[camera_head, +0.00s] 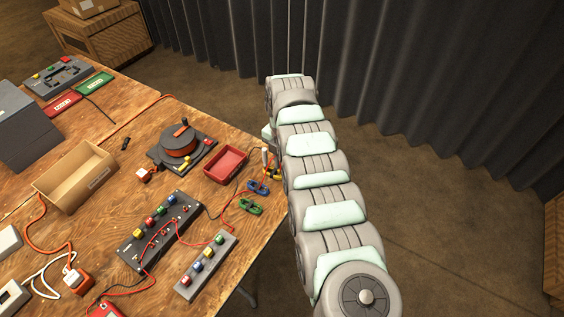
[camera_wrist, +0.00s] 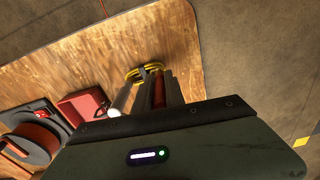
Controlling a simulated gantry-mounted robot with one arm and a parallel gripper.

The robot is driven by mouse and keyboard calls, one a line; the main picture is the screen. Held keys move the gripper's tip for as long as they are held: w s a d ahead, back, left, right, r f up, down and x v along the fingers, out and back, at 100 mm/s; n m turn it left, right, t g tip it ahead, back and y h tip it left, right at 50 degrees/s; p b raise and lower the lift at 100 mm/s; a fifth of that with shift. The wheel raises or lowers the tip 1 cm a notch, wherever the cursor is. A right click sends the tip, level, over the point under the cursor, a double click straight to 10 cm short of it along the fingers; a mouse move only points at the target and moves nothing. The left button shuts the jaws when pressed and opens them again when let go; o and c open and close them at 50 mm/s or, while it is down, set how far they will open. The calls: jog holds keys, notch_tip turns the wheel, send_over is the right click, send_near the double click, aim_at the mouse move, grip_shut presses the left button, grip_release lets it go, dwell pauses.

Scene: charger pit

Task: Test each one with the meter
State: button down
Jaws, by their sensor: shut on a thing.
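In the wrist view my gripper (camera_wrist: 158,94) is shut on a slim red rod (camera_wrist: 159,88), which shows between the grey fingers. A yellow wire-like holder (camera_wrist: 150,69) sits at the fingertips, by the table edge. I cannot tell whether the rod touches it. A white cylinder (camera_wrist: 121,101) stands just left of the fingers. In the head view the white cylinder (camera_head: 264,155) shows beside my arm, which hides most of the gripper. A black panel with coloured knobs (camera_head: 160,231) and a grey strip with coloured knobs (camera_head: 206,265) lie on the table. Which item is the meter is unclear.
A red tray (camera_head: 226,165), a black and orange round device (camera_head: 180,144) and a cardboard box (camera_head: 75,178) stand on the wooden table. Blue (camera_head: 258,187) and green (camera_head: 250,206) clips lie near its right edge. Red leads cross the front. Open floor lies right of my arm.

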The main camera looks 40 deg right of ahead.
jog(key=shift+f+b, duration=0.45)
jog(key=shift+f, duration=0.45)
dwell(1.4)
jog(key=c, duration=1.3)
grip_release()
jog(key=o, duration=0.3)
jog(key=shift+r+p, duration=3.2)
jog(key=shift+r, duration=0.55)
